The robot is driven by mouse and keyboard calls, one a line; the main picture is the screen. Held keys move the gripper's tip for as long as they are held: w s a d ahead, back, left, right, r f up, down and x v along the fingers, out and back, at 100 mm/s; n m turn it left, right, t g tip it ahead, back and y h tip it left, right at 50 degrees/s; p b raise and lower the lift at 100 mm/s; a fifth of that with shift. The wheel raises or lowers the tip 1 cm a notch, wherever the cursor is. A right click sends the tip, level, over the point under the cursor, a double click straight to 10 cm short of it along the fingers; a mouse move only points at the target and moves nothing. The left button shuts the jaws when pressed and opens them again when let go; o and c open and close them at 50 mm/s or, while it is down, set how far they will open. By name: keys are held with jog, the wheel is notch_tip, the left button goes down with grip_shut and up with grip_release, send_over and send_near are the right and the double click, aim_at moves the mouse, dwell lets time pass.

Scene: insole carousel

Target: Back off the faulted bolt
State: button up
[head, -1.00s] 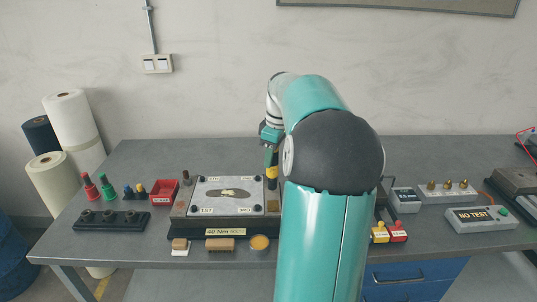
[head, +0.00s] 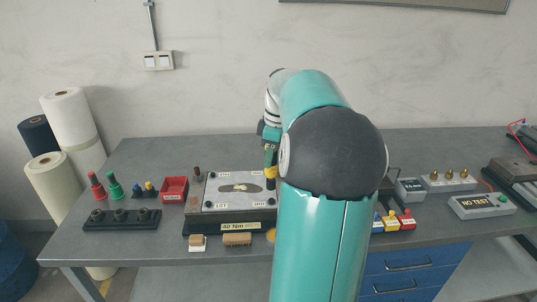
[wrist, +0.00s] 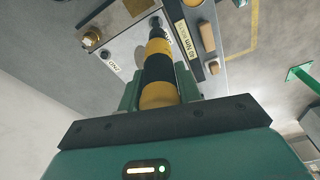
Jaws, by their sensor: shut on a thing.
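My gripper (wrist: 158,90) is shut on a yellow-and-black banded tool (wrist: 158,72), also seen upright in the head view (head: 270,172). Other dark bolts show on the plate, one at the near left corner (head: 208,206). A "40 Nm" label (head: 240,226) is on the fixture's front. My arm hides the area right of the plate.
Left of the fixture stand a red bin (head: 174,188), a black socket rack (head: 121,219) and red and green pieces. Wooden blocks (head: 237,239) lie in front.

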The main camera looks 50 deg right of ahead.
aim_at(271, 170)
jog(key=shift+d, duration=0.15)
jog(key=shift+s+f, duration=0.1)
jog(key=shift+f, duration=2.95)
dwell(0.9)
jog(key=shift+r, duration=0.35)
dwell(1.0)
jog(key=shift+r, duration=2.75)
